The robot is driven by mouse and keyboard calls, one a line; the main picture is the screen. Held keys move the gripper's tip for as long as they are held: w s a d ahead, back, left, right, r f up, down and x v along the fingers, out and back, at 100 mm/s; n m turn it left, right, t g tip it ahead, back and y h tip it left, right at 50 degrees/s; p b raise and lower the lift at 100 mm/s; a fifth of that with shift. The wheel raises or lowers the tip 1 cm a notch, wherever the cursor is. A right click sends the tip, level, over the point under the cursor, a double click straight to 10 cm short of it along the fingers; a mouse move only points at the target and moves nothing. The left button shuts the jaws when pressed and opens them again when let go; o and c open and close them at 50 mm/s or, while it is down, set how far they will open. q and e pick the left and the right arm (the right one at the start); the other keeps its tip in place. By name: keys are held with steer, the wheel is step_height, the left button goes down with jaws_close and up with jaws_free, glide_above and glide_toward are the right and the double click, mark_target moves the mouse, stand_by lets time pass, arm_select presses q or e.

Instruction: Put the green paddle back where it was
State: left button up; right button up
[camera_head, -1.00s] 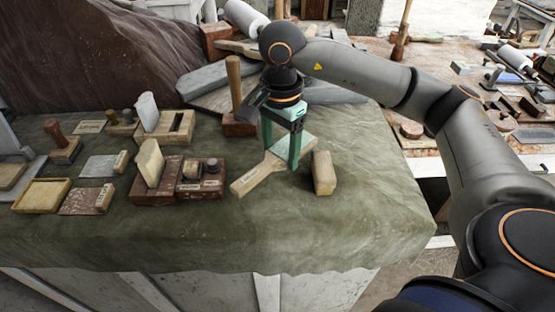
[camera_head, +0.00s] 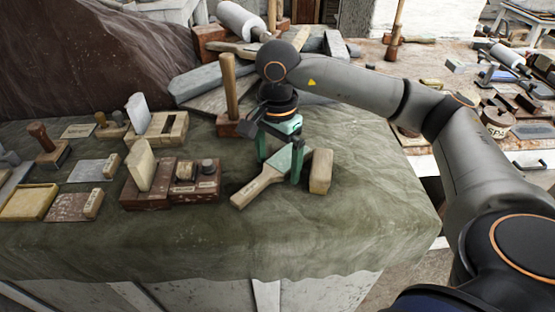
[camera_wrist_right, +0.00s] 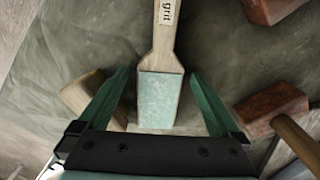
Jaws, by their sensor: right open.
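The green paddle (camera_head: 274,169) lies on the cloth-covered table, its pale wooden handle pointing to the front left in the head view. In the right wrist view its pale green face (camera_wrist_right: 160,98) is near the middle, with the labelled handle running to the top. My right gripper (camera_head: 280,165) is over the green face, fingers pointing down. Its fingers (camera_wrist_right: 160,80) stand apart, one on each side of the paddle, with gaps showing in the wrist view. My left gripper is not in view.
A wooden block (camera_head: 321,171) lies close to the right of the paddle. A reddish block with an upright handle (camera_head: 230,90) stands behind my gripper. A brown holder (camera_head: 148,196) and several tools fill the left. The cloth (camera_head: 370,200) is clear at the right.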

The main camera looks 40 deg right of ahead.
mark_target(277, 165)
step_height(277, 165, up, 12)
steer(key=p, duration=0.2)
stand_by(0.4)
